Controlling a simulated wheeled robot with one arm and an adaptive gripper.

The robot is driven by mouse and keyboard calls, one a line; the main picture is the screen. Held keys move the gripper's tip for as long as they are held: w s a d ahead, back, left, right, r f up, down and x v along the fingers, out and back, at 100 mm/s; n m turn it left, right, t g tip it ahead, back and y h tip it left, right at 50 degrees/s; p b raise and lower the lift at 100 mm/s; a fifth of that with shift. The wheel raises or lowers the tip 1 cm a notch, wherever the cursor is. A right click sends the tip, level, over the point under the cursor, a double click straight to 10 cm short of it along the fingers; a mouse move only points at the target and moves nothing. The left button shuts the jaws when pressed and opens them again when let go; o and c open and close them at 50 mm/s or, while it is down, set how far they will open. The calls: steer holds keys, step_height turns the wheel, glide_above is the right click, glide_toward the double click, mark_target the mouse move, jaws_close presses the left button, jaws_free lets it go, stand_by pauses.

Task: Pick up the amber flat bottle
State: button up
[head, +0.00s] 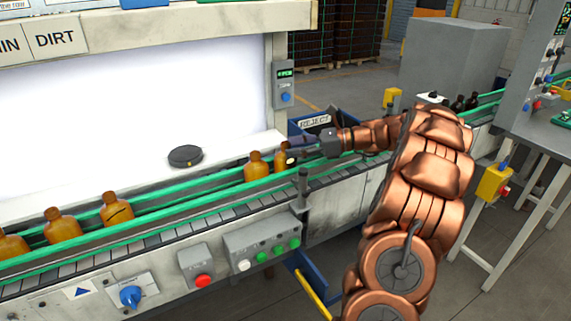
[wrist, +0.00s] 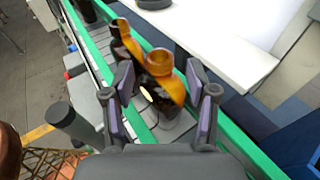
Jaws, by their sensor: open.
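An amber flat bottle (wrist: 160,66) shows in the wrist view with a round open mouth, a dark lower body and a pale label. It stands upright between the two fingers of my open gripper (wrist: 162,84), with no clear contact. In the head view this bottle (head: 281,157) is on the conveyor, partly hidden by my gripper (head: 297,149), which reaches in from the right. A second amber bottle (head: 256,167) stands close on its left. It also shows behind the first in the wrist view (wrist: 122,32).
More amber bottles (head: 117,209) stand along the conveyor to the left. Green guide rails (head: 180,213) run on both sides of the belt. A dark round disc (head: 185,156) lies on the white ledge behind. A dark post (head: 302,188) rises at the front edge. A blue REJECT bin (head: 318,123) is behind my gripper.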

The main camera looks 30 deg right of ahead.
steer(key=shift+x, duration=0.75)
steer(key=shift+c, duration=0.2)
jaws_close()
